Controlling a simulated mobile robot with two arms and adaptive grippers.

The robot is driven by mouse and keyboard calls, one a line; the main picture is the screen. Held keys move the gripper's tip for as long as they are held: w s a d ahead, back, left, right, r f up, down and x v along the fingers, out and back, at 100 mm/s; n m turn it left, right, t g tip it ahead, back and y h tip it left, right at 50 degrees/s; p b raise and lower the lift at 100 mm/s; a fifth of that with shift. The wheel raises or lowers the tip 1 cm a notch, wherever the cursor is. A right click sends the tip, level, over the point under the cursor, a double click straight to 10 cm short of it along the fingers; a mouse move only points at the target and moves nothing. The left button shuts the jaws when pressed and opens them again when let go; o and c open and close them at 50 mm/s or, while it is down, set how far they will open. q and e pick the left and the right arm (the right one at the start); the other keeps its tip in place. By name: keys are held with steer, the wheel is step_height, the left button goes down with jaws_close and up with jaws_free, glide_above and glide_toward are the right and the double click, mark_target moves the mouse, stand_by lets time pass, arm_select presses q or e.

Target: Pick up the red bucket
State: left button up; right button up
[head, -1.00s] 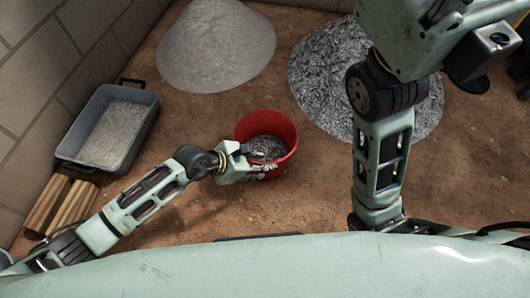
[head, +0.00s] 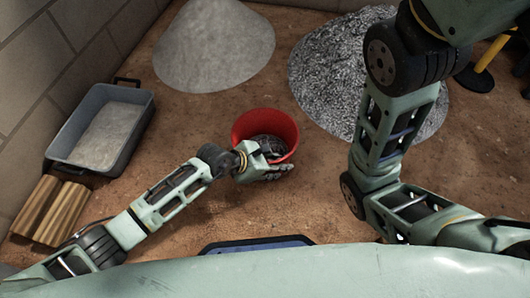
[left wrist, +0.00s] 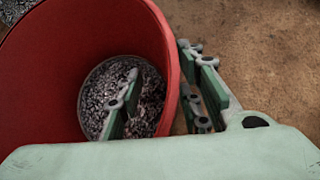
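The red bucket (head: 283,122) stands upright on the dirt floor in the middle of the head view, with grey gravel inside. In the left wrist view the bucket (left wrist: 60,60) fills the left side. My left gripper (head: 275,168) is at its near rim. In the left wrist view the gripper (left wrist: 165,95) straddles the bucket wall: one finger is inside above the gravel, the other outside. The fingers are apart, with a gap between the inner finger and the wall. My right arm is at the right of the head view, but its gripper is not visible.
A grey tub (head: 67,140) of pale powder stands by the block wall at left, with wooden blocks (head: 48,210) in front. A pale powder heap (head: 213,45) and a gravel heap (head: 335,70) lie behind the bucket. Bare dirt surrounds the bucket.

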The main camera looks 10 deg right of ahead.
arm_select(q)
steer(key=shift+c, duration=0.4)
jaws_close()
steer(key=shift+w+r, duration=0.1)
